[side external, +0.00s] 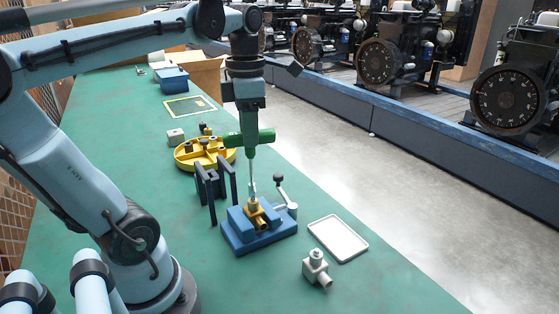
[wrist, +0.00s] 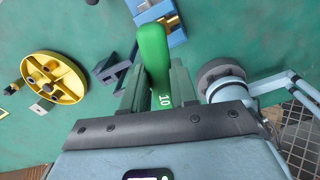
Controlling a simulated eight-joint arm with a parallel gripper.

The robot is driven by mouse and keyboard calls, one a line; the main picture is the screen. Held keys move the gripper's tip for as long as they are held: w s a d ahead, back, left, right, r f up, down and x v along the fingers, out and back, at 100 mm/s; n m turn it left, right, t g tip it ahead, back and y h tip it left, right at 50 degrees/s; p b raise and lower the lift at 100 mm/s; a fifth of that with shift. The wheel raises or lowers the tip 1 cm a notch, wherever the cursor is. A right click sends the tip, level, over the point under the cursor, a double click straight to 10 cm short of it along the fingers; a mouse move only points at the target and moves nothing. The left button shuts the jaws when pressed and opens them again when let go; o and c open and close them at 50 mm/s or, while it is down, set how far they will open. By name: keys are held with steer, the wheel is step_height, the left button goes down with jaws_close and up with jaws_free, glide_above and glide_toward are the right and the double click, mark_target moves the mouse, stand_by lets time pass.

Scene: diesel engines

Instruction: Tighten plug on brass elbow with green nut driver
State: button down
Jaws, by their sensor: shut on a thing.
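My gripper (side external: 249,126) is shut on the green nut driver (side external: 262,137), holding it upright by its handle. In the wrist view the green handle (wrist: 153,62), marked 10, sits between the jaws. The driver's thin shaft points down to the brass elbow (side external: 262,221), and its lower end meets the top of the elbow. The elbow is held in a blue vise (side external: 236,235) with a lever at its right. The plug is too small to tell apart from the elbow, and the wrist view hides the driver's tip.
A black stand (side external: 207,190) is just left of the vise. Behind it is a round yellow tray (side external: 186,161) with small parts. A white tray (side external: 350,247) and a grey fitting (side external: 316,268) lie to the right and front.

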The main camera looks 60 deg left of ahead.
steer(key=shift+r, duration=3.85)
